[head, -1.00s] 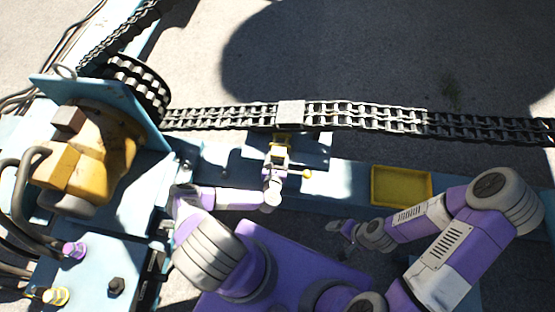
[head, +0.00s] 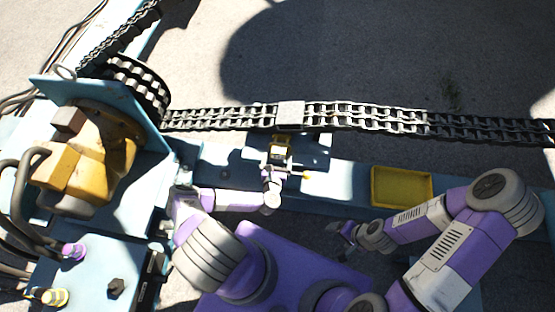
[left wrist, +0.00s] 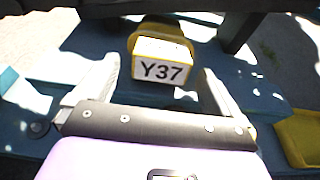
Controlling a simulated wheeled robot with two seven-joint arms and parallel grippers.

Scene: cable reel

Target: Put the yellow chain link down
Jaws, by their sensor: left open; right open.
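The yellow chain link (head: 281,141) sits on the blue surface just below the chain in the head view. In the left wrist view the link (left wrist: 162,62) shows a white face marked "Y37" and a yellow body. My left gripper (head: 280,157) is open. In the left wrist view its fingers (left wrist: 161,78) stand on either side of the link, with visible gaps to both sides. My right gripper (head: 345,230) is open and empty, low in the head view, away from the link.
The long dark chain (head: 370,118) with a pale plate (head: 290,114) runs behind the link. A yellow tray (head: 402,187) lies to the right on the blue beam. Yellow machinery (head: 75,170) and a checkered drum (head: 137,88) stand at the left.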

